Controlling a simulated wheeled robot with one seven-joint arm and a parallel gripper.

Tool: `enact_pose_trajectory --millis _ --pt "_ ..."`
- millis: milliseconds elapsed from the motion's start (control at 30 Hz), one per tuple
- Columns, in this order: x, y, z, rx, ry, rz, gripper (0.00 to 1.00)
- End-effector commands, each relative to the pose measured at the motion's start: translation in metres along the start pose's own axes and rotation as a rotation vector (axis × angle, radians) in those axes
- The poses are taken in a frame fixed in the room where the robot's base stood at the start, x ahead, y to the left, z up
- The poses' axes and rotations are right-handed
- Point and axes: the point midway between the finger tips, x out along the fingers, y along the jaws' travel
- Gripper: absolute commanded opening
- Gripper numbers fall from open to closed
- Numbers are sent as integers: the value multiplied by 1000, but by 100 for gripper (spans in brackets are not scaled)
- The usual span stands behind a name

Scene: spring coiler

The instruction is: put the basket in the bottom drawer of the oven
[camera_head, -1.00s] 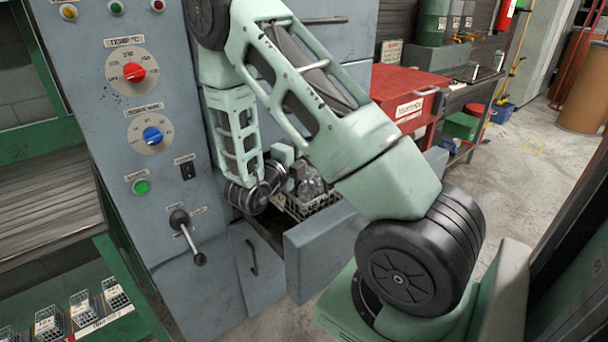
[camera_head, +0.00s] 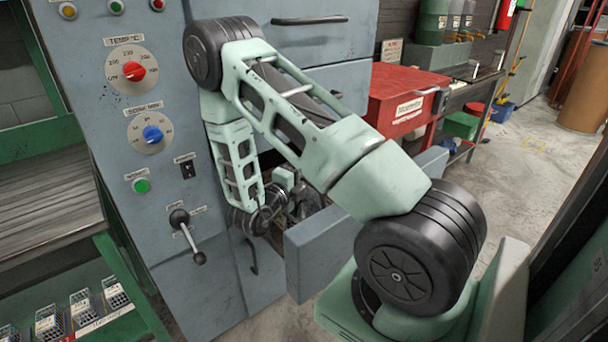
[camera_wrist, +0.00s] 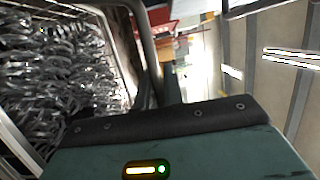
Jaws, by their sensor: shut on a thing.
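The basket is a white wire basket full of shiny metal springs; it fills the left of the wrist view, with its wire rim (camera_wrist: 118,50) near my fingers. My gripper (camera_wrist: 165,85) is shut on the basket at its side. In the head view my gripper (camera_head: 292,192) is low over the open bottom drawer (camera_head: 328,250) of the grey-blue oven (camera_head: 225,200). The basket is mostly hidden there behind my arm and the drawer front. I cannot tell whether it touches the drawer floor.
A red cabinet (camera_head: 408,90) stands right of the oven. The oven panel has knobs and a lever (camera_head: 188,225) left of my arm. A green rack (camera_head: 125,290) with several small baskets (camera_head: 80,305) stands at the lower left.

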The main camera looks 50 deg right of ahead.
Motion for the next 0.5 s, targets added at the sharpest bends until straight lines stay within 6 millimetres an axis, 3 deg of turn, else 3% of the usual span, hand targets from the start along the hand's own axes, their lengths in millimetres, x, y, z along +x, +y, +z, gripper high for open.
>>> enact_pose_trajectory --millis 267,300,333,500 --pt "0 3 0 1 0 -3 0" --pt "0 2 0 0 0 0 21" --pt "0 2 0 0 0 0 29" --pt "0 2 0 0 0 0 32"
